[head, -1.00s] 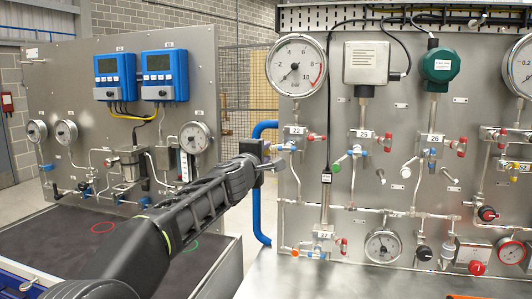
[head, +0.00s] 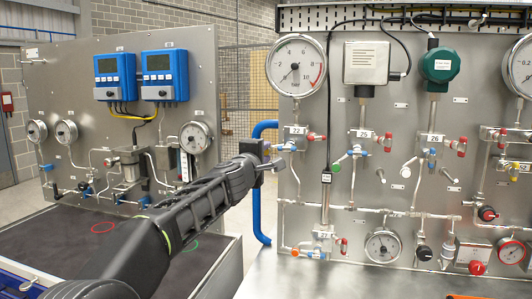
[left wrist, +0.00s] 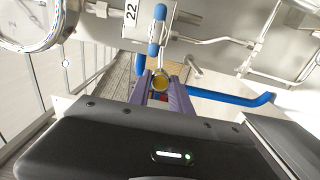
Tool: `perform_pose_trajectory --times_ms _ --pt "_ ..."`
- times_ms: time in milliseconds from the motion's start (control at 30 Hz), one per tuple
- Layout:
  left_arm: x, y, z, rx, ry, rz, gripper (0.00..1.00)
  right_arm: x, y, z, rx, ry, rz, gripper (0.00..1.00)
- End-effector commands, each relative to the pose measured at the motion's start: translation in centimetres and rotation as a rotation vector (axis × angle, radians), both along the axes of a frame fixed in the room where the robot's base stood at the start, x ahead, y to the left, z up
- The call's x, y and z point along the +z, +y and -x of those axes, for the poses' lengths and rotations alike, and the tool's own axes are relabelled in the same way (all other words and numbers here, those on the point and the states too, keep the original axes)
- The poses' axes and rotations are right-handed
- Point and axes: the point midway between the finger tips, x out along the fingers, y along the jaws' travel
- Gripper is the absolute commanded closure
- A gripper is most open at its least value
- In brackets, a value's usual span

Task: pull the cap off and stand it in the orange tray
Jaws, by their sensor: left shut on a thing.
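My left gripper (head: 272,164) is at the left edge of the right-hand panel, just below and left of the valve tagged 22 (head: 295,131). The cap is close below the valve's blue handle (left wrist: 153,48). I cannot tell whether the cap is still on its fitting. An orange edge (head: 468,296), perhaps of the orange tray, shows at the bottom of the head view. My right gripper is not in view.
A large dial gauge (head: 299,66) is above the gripper. A blue pipe (head: 257,200) runs down behind it, by the panel edge. Thin pipes and valves cover the panel to the right.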

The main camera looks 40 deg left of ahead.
Motion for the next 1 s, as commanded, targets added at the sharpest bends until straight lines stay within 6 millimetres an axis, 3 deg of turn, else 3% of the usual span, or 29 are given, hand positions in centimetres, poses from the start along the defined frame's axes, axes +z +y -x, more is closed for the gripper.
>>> perform_pose_trajectory --times_ms 467,1000 --pt "0.0 -0.1 0.2 0.0 0.0 0.0 1.0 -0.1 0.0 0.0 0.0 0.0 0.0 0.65" --pt "0.1 -0.8 2.3 0.0 -0.001 0.0 1.0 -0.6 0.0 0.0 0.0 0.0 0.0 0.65"
